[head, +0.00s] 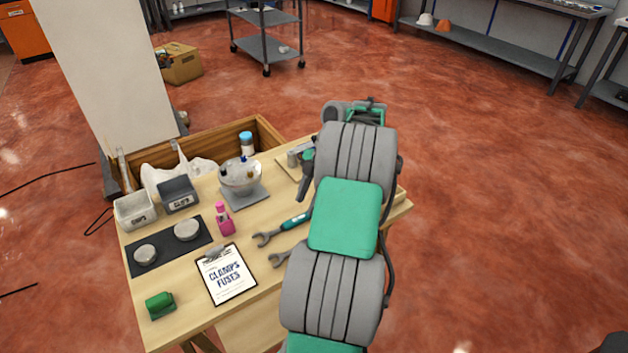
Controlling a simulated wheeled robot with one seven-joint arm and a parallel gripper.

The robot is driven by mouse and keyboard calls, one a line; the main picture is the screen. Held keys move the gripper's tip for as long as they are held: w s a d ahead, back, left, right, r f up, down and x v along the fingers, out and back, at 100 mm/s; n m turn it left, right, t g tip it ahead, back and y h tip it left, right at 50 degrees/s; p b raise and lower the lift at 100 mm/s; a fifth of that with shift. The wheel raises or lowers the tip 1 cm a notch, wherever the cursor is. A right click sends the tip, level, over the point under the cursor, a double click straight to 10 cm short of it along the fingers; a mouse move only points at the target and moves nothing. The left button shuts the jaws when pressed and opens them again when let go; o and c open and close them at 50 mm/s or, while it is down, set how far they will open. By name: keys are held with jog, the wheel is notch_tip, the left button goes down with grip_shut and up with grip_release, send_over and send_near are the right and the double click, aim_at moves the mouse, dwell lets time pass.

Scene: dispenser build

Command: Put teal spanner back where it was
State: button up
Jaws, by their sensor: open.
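The teal spanner (294,221) lies on the wooden table, left of my arm, with its open grey jaw toward the left. A second, grey spanner (280,258) lies just below it in the picture, its right end hidden by my arm. My arm stretches over the right side of the table. The fingers of my gripper cannot be made out; my own arm links cover that area.
The table (190,322) also holds a clipboard (229,276), pink bottle (223,218), bowl on a scale (240,176), dark mat with two round discs (141,268), green block (160,305) and small bins (134,211). A partly hidden dark and green tool (303,187) lies beside my arm.

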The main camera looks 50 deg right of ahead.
jog(key=w+p+v, duration=0.1)
jog(key=p+v, duration=0.4)
jog(key=v, duration=0.3)
jog(key=w+a+r+m+h, duration=0.1)
jog(key=w+a+r+m, duration=0.15)
jog(key=a, duration=0.55)
jog(key=w+a+r+m, duration=0.2)
jog(key=w+a, duration=0.1)
jog(key=a, duration=0.4)
jog(key=w+a+r+m+h, duration=0.1)
jog(key=w+a+r+m, duration=0.15)
jog(key=a, duration=0.55)
jog(key=s+a+f+m+t+h, duration=0.1)
jog(key=s+a+f+m+h, duration=0.1)
jog(key=s+a+m, duration=0.5)
jog(key=s+a, duration=0.5)
jog(key=a, duration=0.2)
jog(key=shift+f+m+t+b, duration=0.3)
jog(key=shift+f+m+t, duration=0.05)
jog(key=shift+m+t, duration=0.05)
jog(key=shift+a, duration=0.1)
